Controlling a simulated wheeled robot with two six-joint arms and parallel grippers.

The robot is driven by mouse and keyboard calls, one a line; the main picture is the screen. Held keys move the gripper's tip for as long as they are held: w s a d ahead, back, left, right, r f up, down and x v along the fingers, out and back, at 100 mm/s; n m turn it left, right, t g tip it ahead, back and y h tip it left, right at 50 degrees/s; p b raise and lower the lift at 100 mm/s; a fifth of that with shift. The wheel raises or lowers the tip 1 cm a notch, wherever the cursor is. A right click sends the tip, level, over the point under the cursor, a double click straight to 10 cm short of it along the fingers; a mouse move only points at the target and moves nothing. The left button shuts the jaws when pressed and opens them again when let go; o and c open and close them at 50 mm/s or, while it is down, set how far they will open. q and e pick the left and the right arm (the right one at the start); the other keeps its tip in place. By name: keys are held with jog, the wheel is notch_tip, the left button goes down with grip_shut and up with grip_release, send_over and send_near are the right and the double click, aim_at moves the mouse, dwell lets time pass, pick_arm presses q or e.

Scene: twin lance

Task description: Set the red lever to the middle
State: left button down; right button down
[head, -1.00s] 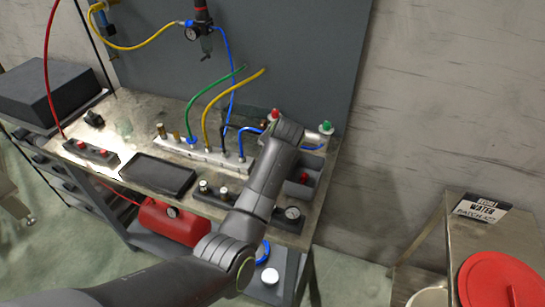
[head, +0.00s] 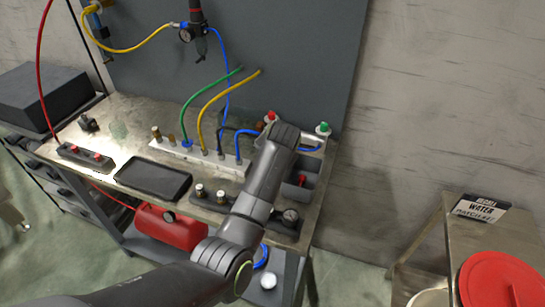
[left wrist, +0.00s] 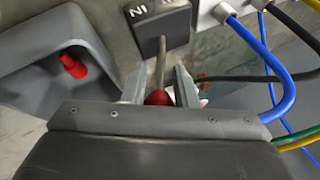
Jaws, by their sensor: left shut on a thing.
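The red lever shows in the left wrist view as a red knob (left wrist: 158,97) on a thin metal shaft. The shaft runs up to a dark block marked "IN" (left wrist: 160,22). My left gripper (left wrist: 160,88) has one finger on each side of the knob and is shut on it. My right gripper is in neither view.
A grey bin (left wrist: 90,25) with a red piece (left wrist: 73,65) stands beside the lever. Blue hose (left wrist: 262,65) and a black cable run close to the fingers. A white manifold (head: 190,152) and black tray (head: 152,180) lie to the left. A green-topped post (head: 322,128) stands right.

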pick_arm(q)
jog(key=shift+a+r+p, duration=0.15)
jog(key=shift+p, duration=0.35)
jog(key=p, duration=0.1)
jog(key=a+h+p, duration=0.1)
jog(key=g+h+p, duration=0.1)
jog(key=p, duration=0.1)
jog(key=shift+w+a+r+n, duration=0.25)
jog(key=shift+a+r+n, duration=0.05)
jog(key=shift+a+r, duration=0.05)
jog(key=shift+a+h+p, duration=0.2)
jog(key=shift+h+p, duration=0.2)
jog(key=shift+h, duration=0.1)
jog(key=shift+w+a+f+n+g+h+p, duration=0.1)
jog(key=shift+w+a+n+g+h+p, duration=0.2)
jog(key=shift+h, duration=0.4)
jog(key=shift+w+a+f+h, duration=0.1)
jog(key=shift+a+f+h, duration=0.05)
jog(key=shift+a+h, duration=0.55)
jog(key=shift+d+g, duration=0.1)
jog(key=shift+g, duration=0.2)
jog(key=c, duration=1.2)
grip_release()
jog(key=shift+w+f, duration=0.1)
jog(key=shift+c, duration=0.2)
